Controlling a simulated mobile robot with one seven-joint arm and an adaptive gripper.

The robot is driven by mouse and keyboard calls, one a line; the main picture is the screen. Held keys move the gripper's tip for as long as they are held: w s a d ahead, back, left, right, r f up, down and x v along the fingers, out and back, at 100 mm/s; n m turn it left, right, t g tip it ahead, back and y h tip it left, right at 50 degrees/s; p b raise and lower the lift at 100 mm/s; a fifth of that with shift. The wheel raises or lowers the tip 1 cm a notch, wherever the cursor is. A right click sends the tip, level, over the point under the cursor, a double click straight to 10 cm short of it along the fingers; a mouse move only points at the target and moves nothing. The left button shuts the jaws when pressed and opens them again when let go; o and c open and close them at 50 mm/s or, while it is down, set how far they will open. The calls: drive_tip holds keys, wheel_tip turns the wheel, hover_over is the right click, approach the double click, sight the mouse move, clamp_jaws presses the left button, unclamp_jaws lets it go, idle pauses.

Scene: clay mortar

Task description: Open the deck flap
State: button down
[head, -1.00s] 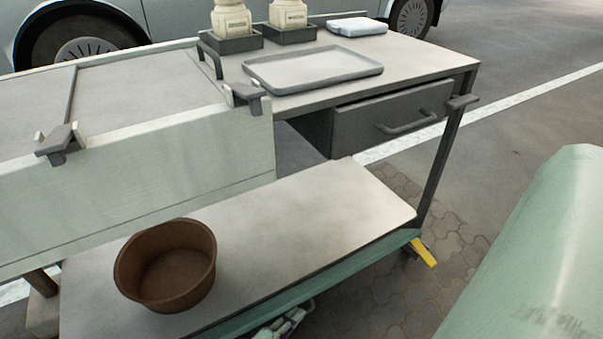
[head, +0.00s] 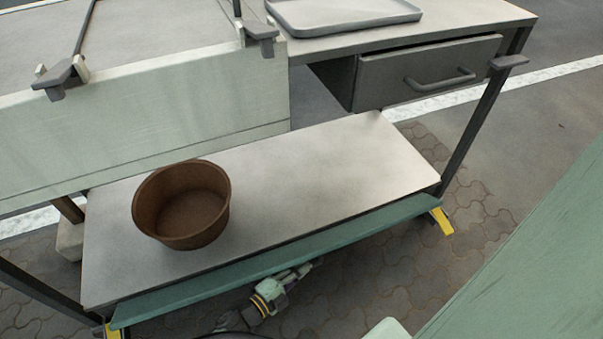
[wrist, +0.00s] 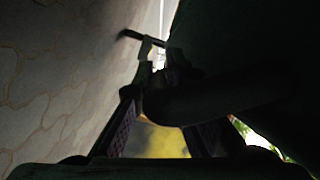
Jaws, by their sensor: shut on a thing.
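The deck flap appears to be the long green panel (head: 215,286) along the front edge of the cart's lower deck (head: 330,160). It slopes outward a little below the deck in the head view. My gripper (head: 308,267) reaches in low from the front, with its tips at the flap's lower edge. In the wrist view my gripper (wrist: 162,82) is shut on a dark part that I take to be the flap's edge or grip. That view is very dark, and the exact contact is hidden.
A brown bowl (head: 182,205) stands on the lower deck. A grey drawer (head: 430,72) and a tray (head: 345,12) are above. A cart leg (head: 470,125) and yellow caster part (head: 442,221) stand at right. Paving (head: 380,280) lies in front.

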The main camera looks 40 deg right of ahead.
drive_tip(key=c, duration=1.9)
unclamp_jaws()
drive_tip(key=shift+a, duration=0.1)
drive_tip(key=a, duration=0.4)
drive_tip(key=s+a+r, duration=0.1)
drive_tip(key=a, duration=0.6)
drive_tip(key=shift+s+a+r, duration=0.25)
drive_tip(key=shift+s+a, duration=0.1)
drive_tip(key=shift+a, duration=0.05)
